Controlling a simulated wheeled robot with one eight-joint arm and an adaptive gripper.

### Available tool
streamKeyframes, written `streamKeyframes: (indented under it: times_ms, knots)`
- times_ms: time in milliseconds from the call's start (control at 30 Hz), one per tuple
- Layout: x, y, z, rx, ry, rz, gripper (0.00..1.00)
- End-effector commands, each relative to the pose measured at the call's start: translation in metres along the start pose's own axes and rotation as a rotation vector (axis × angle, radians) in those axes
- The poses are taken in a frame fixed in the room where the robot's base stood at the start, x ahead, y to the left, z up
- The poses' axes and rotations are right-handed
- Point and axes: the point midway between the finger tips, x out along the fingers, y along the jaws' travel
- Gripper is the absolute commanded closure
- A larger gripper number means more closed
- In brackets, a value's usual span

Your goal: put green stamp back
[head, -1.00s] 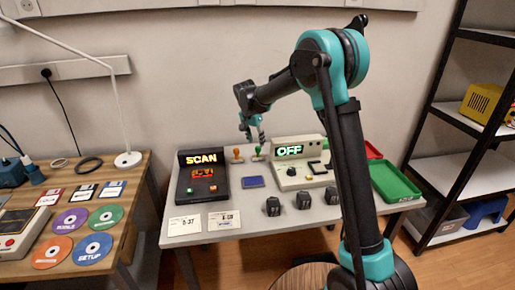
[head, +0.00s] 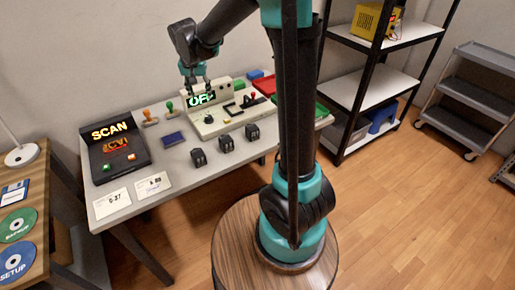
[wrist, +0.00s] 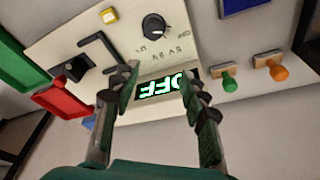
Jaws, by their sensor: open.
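The green stamp (head: 171,108) stands on the grey table beside the orange stamp (head: 149,117), between the SCAN console and the OFF panel. In the wrist view the green stamp (wrist: 229,80) and the orange stamp (wrist: 272,68) are right of my gripper, both outside its fingers. My gripper (head: 194,80) is above the back of the white OFF panel (head: 210,120). In the wrist view my gripper (wrist: 165,90) is open and empty, its fingers spread on either side of the lit OFF display (wrist: 168,86).
The SCAN console (head: 112,148) stands at the table's left. A blue pad (head: 173,139) and several dark blocks (head: 226,143) lie at the front. Red (head: 265,84) and green (head: 321,112) trays are at the right. A black shelf (head: 371,95) stands beyond.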

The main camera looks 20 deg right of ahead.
Motion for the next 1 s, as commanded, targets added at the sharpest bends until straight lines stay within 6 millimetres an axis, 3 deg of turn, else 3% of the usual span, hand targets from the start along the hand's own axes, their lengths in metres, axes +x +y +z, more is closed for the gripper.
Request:
streamKeyframes:
  times_ms: [33,200,400,500,700,1000]
  knots:
    - [0.000,0.030,0.014,-0.018,0.003,-0.010,0.56]
    - [0.005,0.110,0.067,-0.107,0.022,-0.041,0.56]
    - [0.020,0.183,0.144,-0.210,0.060,-0.071,0.56]
    - [0.028,0.207,0.177,-0.251,0.078,-0.079,0.56]
    - [0.039,0.229,0.214,-0.300,0.100,-0.085,0.56]
    - [0.040,0.231,0.218,-0.308,0.104,-0.086,0.56]
